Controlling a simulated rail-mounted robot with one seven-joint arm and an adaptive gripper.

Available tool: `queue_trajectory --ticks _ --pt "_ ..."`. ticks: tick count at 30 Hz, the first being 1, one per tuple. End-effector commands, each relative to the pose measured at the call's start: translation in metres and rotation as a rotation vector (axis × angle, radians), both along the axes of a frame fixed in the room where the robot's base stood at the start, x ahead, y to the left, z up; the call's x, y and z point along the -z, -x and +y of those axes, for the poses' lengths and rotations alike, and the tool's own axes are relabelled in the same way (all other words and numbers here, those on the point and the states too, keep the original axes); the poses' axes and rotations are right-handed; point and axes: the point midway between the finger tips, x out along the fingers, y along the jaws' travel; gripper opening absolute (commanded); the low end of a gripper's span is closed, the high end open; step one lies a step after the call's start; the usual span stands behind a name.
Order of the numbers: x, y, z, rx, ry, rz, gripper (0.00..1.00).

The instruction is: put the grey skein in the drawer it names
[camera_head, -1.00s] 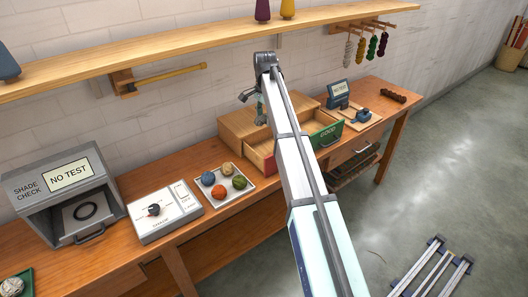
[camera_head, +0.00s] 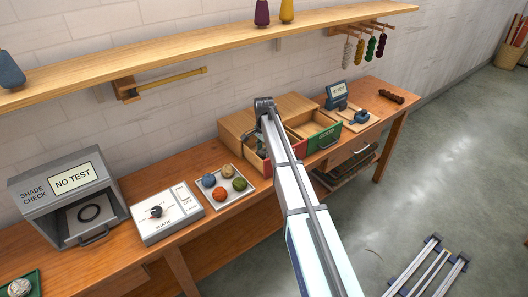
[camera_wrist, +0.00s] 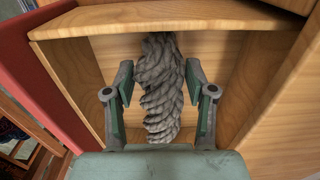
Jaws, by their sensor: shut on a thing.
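The grey skein (camera_wrist: 160,90) is a twisted rope of wool in the wrist view. It lies lengthwise between the two fingers of my gripper (camera_wrist: 162,100), which is shut on it. The skein is over the wooden inside of the drawer with the red front (camera_wrist: 32,65); whether it touches the floor of the drawer I cannot tell. In the head view my gripper (camera_head: 262,150) is down at the open red drawer (camera_head: 300,153), and my arm hides the skein. The green drawer (camera_head: 325,138), marked GOOD, is open beside it on the right.
The wooden cabinet (camera_head: 238,122) stands against the wall. Left of it are a tray (camera_head: 243,190) of coloured balls, a dial box (camera_head: 168,228) and the shade check box (camera_head: 35,172), reading NO TEST. A tester (camera_head: 338,92) stands to the right. A shelf (camera_head: 200,48) runs above.

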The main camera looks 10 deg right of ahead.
Motion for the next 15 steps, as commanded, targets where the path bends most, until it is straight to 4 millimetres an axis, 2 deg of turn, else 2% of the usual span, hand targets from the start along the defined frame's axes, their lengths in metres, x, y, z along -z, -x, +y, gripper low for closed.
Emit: queue_trajectory --ticks 3,14,15 --pt "0.0081 0.0 0.0 0.0 0.0 -0.001 0.16" --pt "0.0124 0.0 0.0 0.0 0.0 -0.001 0.16" --pt "0.0119 -0.0001 0.0 0.0 0.0 -0.001 0.66"
